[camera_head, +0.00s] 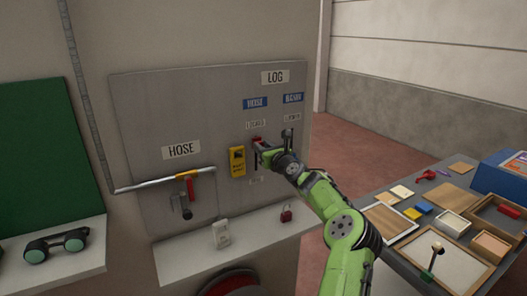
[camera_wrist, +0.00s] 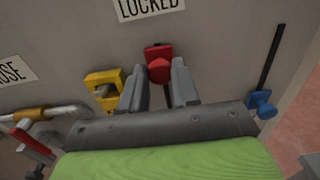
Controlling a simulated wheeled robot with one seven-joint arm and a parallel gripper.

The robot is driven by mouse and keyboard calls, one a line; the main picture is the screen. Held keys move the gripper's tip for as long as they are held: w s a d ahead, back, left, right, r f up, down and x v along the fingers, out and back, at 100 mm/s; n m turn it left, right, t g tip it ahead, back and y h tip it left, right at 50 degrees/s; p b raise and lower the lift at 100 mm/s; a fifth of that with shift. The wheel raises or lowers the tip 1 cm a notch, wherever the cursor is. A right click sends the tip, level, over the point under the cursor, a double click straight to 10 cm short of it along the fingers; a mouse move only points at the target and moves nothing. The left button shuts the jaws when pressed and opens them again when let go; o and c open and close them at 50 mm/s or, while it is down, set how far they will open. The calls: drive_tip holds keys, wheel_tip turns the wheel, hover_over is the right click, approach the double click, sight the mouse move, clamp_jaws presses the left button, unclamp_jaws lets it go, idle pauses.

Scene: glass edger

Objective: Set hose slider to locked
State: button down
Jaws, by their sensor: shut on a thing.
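The hose slider's red knob (camera_wrist: 159,66) is between my gripper's two fingers (camera_wrist: 160,84) in the wrist view, and the gripper is shut on it. The knob sits just below the LOCKED label (camera_wrist: 151,7), with part of a dark slot showing under it. In the head view my gripper (camera_head: 268,151) is at the grey panel (camera_head: 220,100), below the blue hose label (camera_head: 255,102). The red knob (camera_head: 257,140) is partly hidden there by the gripper. The lower slot is mostly hidden by my gripper.
A blue slider knob (camera_wrist: 262,104) sits low on its slot to the right. A yellow lockout piece (camera_wrist: 103,90) is close on the left. A hose pipe with a red handle (camera_head: 190,187) is further left. A shelf (camera_head: 190,252) juts out below; a cluttered table (camera_head: 400,252) stands right.

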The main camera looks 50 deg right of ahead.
drive_tip(key=shift+r, duration=0.75)
drive_tip(key=c, duration=0.8)
unclamp_jaws()
drive_tip(key=shift+c, duration=0.2)
drive_tip(key=shift+f, duration=0.15)
drive_tip(key=b+v, duration=0.2)
drive_tip(key=v, duration=1.3)
drive_tip(key=shift+s+b, duration=0.35)
drive_tip(key=shift+s, duration=0.05)
